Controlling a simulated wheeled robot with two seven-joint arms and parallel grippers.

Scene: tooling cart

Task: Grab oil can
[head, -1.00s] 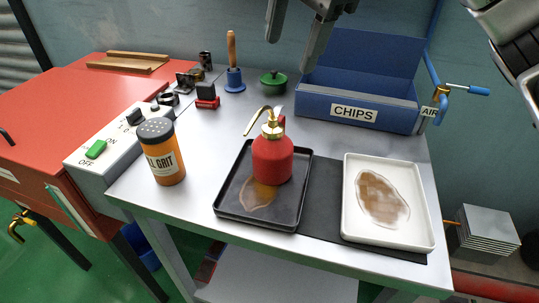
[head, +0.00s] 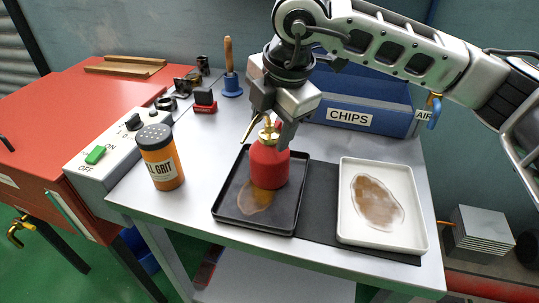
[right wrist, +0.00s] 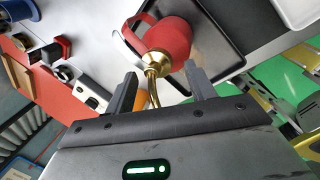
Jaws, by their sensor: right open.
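The red oil can (head: 268,166) with a brass top and spout stands upright in the black tray (head: 228,212), beside a brown oil stain. My right gripper (head: 264,130) is above the can, around its brass top, with the fingers pointing down. In the right wrist view the open fingers (right wrist: 158,92) have the brass spout between them, and the red can body (right wrist: 163,45) lies beyond the fingertips. I cannot tell whether a finger touches the spout. My left gripper is not in view.
A white tray (head: 346,222) with a brown stain is right of the black tray. An orange grit shaker (head: 163,170) stands to the left. The blue chips bin (head: 388,120) is behind my right arm. Bare cart top lies between shaker and black tray.

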